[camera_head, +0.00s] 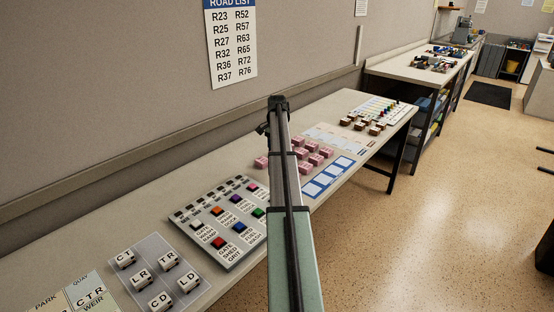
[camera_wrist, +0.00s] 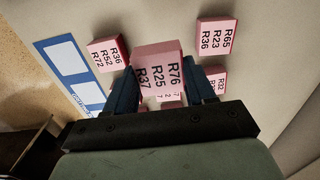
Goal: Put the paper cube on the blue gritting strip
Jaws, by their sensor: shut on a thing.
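My gripper (camera_wrist: 166,92) is shut on a pink paper cube (camera_wrist: 159,62) with R76, R25 and R37 printed on its top face. The dark fingers flank it on both sides. The blue gritting strip (camera_wrist: 75,77), with white squares, lies to the left in the wrist view, apart from the held cube; the squares seen there are empty. In the head view the strip (camera_head: 327,177) lies along the front edge of the bench. There the fingers and the held cube cannot be made out behind my arm.
Other pink cubes stand near in the wrist view: one at left (camera_wrist: 107,53), one at right (camera_wrist: 216,37). Several more (camera_head: 312,153) show behind the strip in the head view. A button panel (camera_head: 190,217) and brown blocks (camera_head: 360,125) flank them on the bench (camera_head: 150,200).

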